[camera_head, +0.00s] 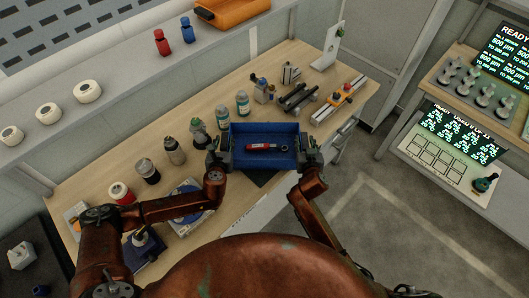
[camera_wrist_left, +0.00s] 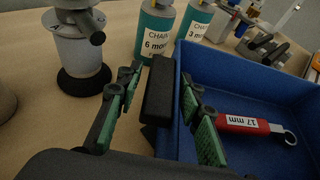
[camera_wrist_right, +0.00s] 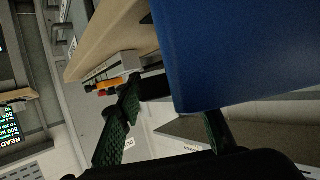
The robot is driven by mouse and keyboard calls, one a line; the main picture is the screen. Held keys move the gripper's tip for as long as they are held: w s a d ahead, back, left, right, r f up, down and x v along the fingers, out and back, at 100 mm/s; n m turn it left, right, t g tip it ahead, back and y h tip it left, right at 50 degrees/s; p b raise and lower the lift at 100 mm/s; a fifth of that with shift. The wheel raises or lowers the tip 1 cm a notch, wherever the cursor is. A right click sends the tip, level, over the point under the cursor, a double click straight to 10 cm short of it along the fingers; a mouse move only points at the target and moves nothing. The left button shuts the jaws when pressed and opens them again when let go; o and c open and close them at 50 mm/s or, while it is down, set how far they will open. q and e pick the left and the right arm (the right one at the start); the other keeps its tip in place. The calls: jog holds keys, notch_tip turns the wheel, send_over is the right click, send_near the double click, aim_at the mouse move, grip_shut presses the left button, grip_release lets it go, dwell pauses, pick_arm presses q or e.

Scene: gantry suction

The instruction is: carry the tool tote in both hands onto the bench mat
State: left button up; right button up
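The blue tool tote (camera_head: 291,131) is at the bench's front edge, apparently level.
Clamps and rails (camera_head: 298,97) lie behind right. Floor is open to the right.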

pick_arm(q)
jog(key=shift+o, duration=0.7)
jog(key=shift+s+d+r, duration=0.1)
pick_arm(e)
jog(key=shift+o, duration=0.7)
jog(key=shift+a+r, duration=0.1)
jog(key=shift+s, duration=0.1)
pick_arm(q)
jog(key=v, duration=1.2)
pick_arm(e)
jog(key=v, duration=1.2)
pick_arm(q)
jog(key=shift+o, duration=0.5)
jog(key=o, duration=0.3)
jog(key=shift+o, duration=0.2)
jog(key=shift+s, duration=0.1)
